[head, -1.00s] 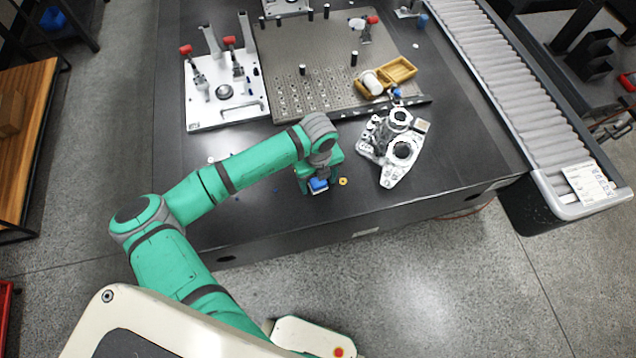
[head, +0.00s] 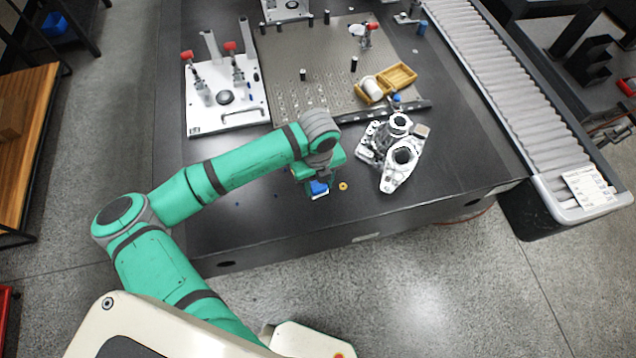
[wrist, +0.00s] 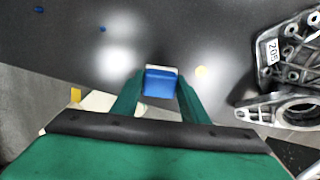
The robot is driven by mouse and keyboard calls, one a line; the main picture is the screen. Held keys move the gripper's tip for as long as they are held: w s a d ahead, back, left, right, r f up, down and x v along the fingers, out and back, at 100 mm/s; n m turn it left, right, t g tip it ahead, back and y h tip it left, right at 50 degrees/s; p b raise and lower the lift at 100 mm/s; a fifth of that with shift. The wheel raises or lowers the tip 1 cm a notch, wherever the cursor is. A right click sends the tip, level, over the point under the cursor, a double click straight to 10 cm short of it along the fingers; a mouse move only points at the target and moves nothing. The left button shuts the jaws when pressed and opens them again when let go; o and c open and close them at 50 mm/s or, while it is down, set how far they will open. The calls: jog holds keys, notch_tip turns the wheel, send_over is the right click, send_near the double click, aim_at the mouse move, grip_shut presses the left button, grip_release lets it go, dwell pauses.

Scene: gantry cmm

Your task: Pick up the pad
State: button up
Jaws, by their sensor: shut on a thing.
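The pad is a small blue block with a white edge; it shows in the head view (head: 319,188) and in the wrist view (wrist: 160,84). My gripper (head: 318,184) is near the front edge of the dark table. In the wrist view my gripper (wrist: 160,90) has its two green fingers on either side of the pad and is shut on it. Whether the pad touches the table is hard to tell.
A grey metal casting (head: 392,158) stands close to the right of my gripper. A small yellow ring (head: 343,186) lies between them. A white fixture plate (head: 228,118) and a perforated plate (head: 290,75) lie behind. Small blue bits lie to the left.

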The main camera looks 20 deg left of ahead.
jog(key=s+d+r, duration=0.3)
jog(key=s+r, duration=0.4)
jog(key=s, duration=0.4)
jog(key=shift+s+d+r, duration=0.2)
jog(key=shift+d+r, duration=0.1)
jog(key=shift+d, duration=0.1)
jog(key=o, duration=0.4)
jog(key=c, duration=0.3)
jog(key=shift+w, duration=0.1)
